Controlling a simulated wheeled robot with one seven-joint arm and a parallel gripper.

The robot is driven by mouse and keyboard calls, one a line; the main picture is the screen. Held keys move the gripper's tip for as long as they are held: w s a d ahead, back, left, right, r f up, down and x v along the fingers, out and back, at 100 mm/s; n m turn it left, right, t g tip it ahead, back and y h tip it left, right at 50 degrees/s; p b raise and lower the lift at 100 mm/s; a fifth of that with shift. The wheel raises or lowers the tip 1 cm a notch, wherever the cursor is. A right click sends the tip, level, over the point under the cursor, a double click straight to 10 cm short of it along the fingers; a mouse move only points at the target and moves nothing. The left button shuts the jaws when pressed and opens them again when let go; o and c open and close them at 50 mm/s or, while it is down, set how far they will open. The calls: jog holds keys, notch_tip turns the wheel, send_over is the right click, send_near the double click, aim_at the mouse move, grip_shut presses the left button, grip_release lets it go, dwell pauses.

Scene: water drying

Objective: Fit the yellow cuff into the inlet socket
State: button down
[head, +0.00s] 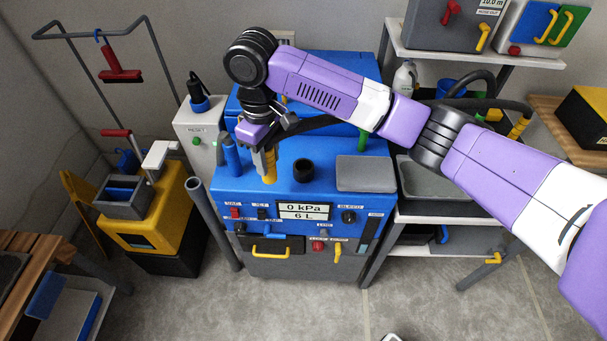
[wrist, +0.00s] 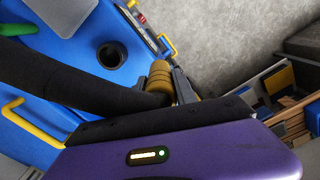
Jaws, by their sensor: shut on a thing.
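The yellow cuff (head: 269,168) hangs below my gripper (head: 264,150) in the head view, at the end of a black hose (head: 325,121). My gripper is shut on it; the cuff also shows between the fingers in the wrist view (wrist: 160,74). The inlet socket (head: 304,169), a short black ring with a dark round opening, stands on the blue machine top (head: 322,204). The cuff is to the left of the socket and apart from it. In the wrist view the socket (wrist: 110,55) is up and left of the cuff. I cannot tell whether the cuff touches the machine top.
A grey pad (head: 365,173) lies on the machine top right of the socket. Blue upright parts (head: 231,157) stand close left of my gripper. The machine's front panel has a display (head: 303,211). A yellow bucket cart (head: 150,220) stands at left, shelves (head: 440,210) at right.

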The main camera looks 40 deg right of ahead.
jog(key=r+n, duration=0.1)
jog(key=r, duration=0.1)
jog(key=r+n, duration=0.2)
jog(key=a+r+n, duration=0.1)
jog(key=r, duration=0.1)
jog(key=shift+w+r+n, duration=0.25)
jog(key=shift+r+n, duration=0.05)
jog(key=s+a+r+n, duration=0.3)
jog(key=s+n, duration=0.6)
jog(key=n, duration=0.4)
jog(key=s+a+r+n, duration=0.2)
jog(key=s+n, duration=0.7)
jog(key=n, duration=0.5)
jog(key=shift+s+a+r+n, duration=0.2)
jog(key=shift+a+r+n, duration=0.15)
jog(key=shift+r, duration=0.3)
